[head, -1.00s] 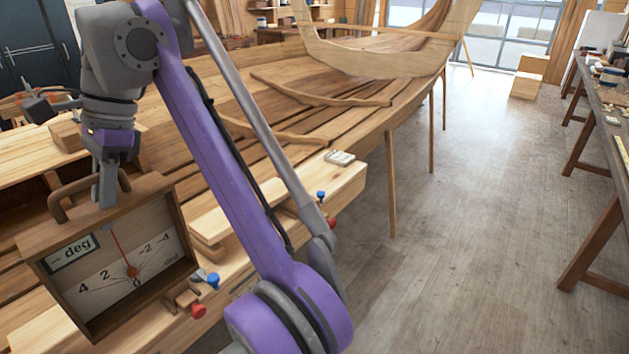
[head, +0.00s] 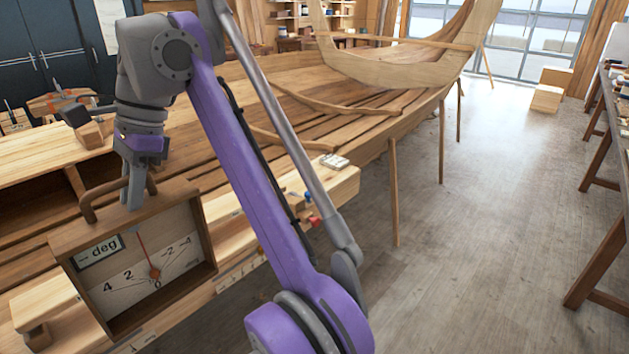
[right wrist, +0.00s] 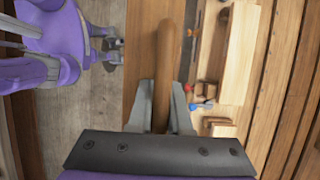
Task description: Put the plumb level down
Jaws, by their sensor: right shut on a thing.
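The plumb level (head: 140,270) is a wooden box with a white dial, a red needle and a "deg" label, at the lower left of the head view. My right gripper (head: 134,200) is shut on its curved wooden handle (head: 97,200). The handle (right wrist: 165,70) also shows between the fingers of my right gripper (right wrist: 160,112) in the right wrist view. The box looks upright, in front of the workbench (head: 235,275); I cannot tell whether its underside touches anything. My left gripper does not show.
A wooden block (head: 45,305) lies just left of the level. Blue and red clamp knobs (head: 313,222) and a small pale item (head: 334,161) sit along the bench's right end. The boat hull (head: 390,100) lies behind. The floor (head: 480,220) at right is clear.

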